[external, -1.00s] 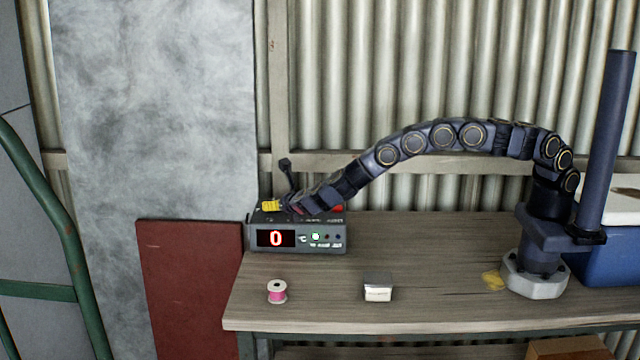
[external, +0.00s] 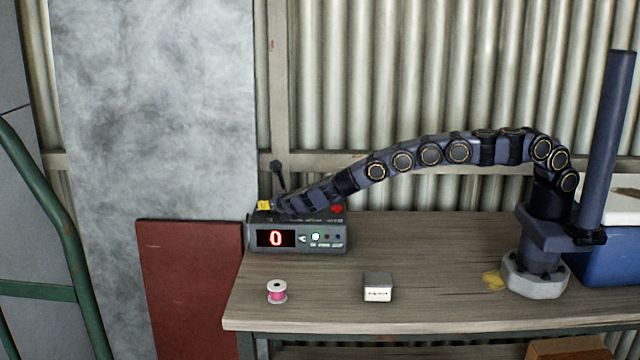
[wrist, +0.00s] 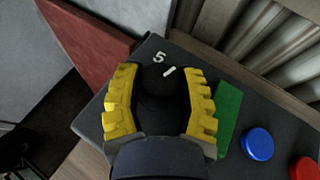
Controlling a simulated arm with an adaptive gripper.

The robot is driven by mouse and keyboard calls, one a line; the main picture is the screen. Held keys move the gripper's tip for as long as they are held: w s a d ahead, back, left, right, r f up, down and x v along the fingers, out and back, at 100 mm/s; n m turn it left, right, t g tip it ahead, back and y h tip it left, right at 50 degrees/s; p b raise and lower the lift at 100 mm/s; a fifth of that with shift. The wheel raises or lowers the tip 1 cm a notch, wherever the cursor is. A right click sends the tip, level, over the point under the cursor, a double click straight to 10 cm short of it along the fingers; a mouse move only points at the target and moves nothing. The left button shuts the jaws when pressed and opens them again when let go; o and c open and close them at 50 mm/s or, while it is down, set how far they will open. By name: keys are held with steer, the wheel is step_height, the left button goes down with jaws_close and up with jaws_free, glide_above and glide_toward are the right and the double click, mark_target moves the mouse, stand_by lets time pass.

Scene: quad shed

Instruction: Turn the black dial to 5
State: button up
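The black dial (wrist: 158,84) sits on the top of a dark grey box (external: 300,219). The red display (external: 276,239) on the box front reads 0. My gripper (wrist: 160,82) has yellow fingers, one on each side of the dial, spread wide. I cannot tell whether they touch it. In the external view my gripper (external: 264,206) is over the left end of the box, and the dial is hidden there.
Beside the right finger are a green strip (wrist: 229,116), a blue button (wrist: 258,143) and a red button (wrist: 304,168). A pink spool (external: 277,292) and a small grey-white box (external: 378,287) stand in front on the wooden bench (external: 430,260).

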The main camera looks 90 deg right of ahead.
mark_target(276, 182)
steer(key=shift+r+n+t, duration=0.15)
steer(key=shift+n+t, duration=0.15)
steer(key=shift+w+n+t+y, duration=0.15)
steer(key=shift+n+t+y, duration=0.55)
steer(key=shift+n+t, duration=0.1)
steer(key=shift+a+f+n+t+y, duration=0.1)
steer(key=shift+f+n+t+y, duration=0.3)
steer(key=shift+n+t+y, duration=0.45)
steer(key=shift+r+n+y, duration=0.15)
steer(key=shift+n+y, duration=0.1)
steer(key=o, duration=0.8)
steer(key=shift+o, duration=0.2)
steer(key=shift+r, duration=0.15)
steer(key=shift+r, duration=4.9)
